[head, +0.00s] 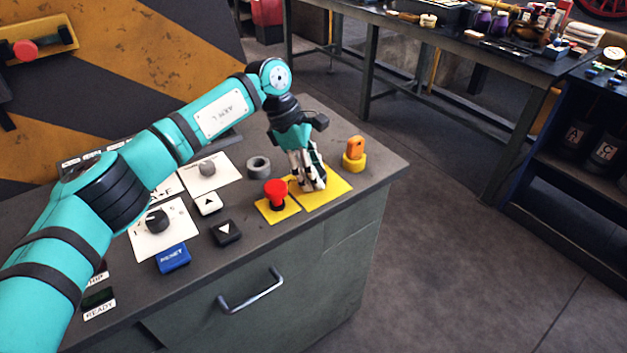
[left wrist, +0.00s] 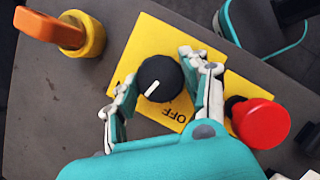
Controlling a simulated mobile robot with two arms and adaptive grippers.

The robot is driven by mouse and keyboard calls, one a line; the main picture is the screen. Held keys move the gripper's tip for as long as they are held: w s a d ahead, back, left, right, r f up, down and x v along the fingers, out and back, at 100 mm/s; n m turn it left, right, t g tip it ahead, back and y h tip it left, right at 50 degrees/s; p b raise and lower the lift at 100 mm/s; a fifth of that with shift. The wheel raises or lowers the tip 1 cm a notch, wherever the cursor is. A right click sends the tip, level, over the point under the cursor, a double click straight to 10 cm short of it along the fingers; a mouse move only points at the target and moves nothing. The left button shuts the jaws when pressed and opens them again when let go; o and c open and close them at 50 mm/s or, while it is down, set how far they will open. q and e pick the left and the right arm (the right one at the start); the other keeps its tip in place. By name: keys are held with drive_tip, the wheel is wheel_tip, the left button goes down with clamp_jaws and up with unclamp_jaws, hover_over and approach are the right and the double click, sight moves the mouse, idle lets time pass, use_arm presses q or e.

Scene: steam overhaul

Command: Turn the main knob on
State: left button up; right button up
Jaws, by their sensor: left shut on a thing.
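The main knob (left wrist: 160,78) is black and round with a white pointer line, on a yellow plate (left wrist: 150,35) marked OFF. In the left wrist view, its pointer line runs toward the lower left, while the OFF lettering lies to the lower right of the knob. My left gripper (left wrist: 158,66) has a finger on each side of the knob and is shut on it. In the head view, my left gripper (head: 308,186) points down over the yellow plate (head: 328,190) and hides the knob. My right gripper is not in view.
A red mushroom button (head: 275,191) stands close beside the yellow plate; it also shows in the left wrist view (left wrist: 262,123). An orange handle on a yellow base (head: 354,150) is on the other side. A grey ring (head: 258,167) and other panel controls lie to the left.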

use_arm(q)
drive_tip(key=m, duration=0.2)
drive_tip(key=shift+w+m+g+b, duration=0.1)
drive_tip(key=shift+m+g+b, duration=0.3)
drive_tip(key=shift+r+m+g+y, duration=0.1)
drive_tip(key=shift+m+g+y, duration=0.4)
drive_tip(key=shift+m, duration=1.4)
drive_tip(key=o, duration=1.2)
drive_tip(key=shift+c, duration=0.2)
wheel_tip(320, 180, up, 10)
